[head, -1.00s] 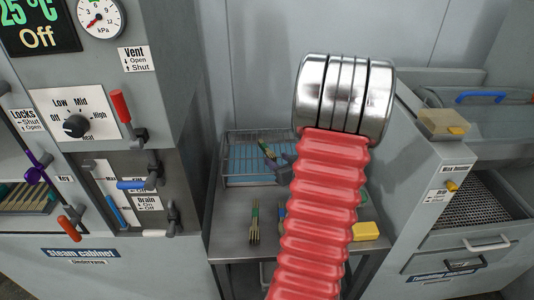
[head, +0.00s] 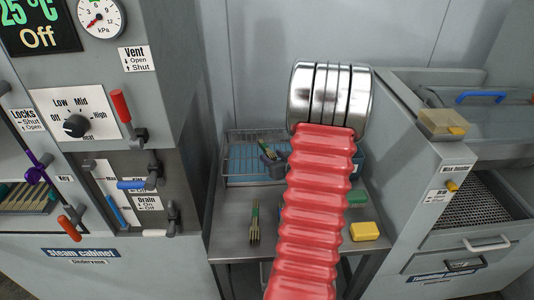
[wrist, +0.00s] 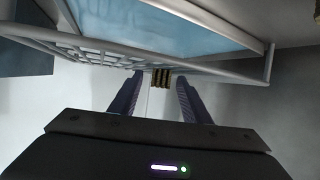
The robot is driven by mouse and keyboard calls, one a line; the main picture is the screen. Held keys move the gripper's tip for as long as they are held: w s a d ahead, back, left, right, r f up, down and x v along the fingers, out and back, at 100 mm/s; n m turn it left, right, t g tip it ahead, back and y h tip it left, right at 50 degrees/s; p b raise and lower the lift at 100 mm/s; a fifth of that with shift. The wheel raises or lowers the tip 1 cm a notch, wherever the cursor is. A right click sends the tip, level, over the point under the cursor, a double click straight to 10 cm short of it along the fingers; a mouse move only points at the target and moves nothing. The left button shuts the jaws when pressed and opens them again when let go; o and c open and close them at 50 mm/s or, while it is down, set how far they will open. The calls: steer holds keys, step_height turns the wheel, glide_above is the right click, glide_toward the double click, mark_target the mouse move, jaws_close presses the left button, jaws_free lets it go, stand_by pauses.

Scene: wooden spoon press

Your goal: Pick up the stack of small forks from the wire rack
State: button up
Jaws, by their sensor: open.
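The wire rack (head: 232,160) stands at the back left of the steel table, with a blue tray inside. A thin stack of small forks (head: 263,147), green and tan, leans in the rack. My gripper (head: 271,156) is at the rack's right part, close to this stack, partly hidden by my red arm. In the wrist view my gripper (wrist: 160,84) is open, its two dark fingers pointing at the rack. The brown ends of the stack (wrist: 161,76) show between the fingertips, under the rack's wire edge (wrist: 215,72). I cannot tell whether the fingers touch it.
Another fork bundle with a green handle (head: 254,222) lies on the steel table (head: 228,235). A yellow block (head: 364,231) and a green block (head: 356,199) sit at right. The steam cabinet (head: 120,215) stands left, a grey machine (head: 420,200) right.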

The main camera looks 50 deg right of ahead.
steer(key=shift+c, duration=0.4)
jaws_close()
steer(key=shift+r, duration=0.15)
step_height(320, 180, up, 10)
steer(key=shift+f, duration=0.15)
stand_by(0.6)
stand_by(0.5)
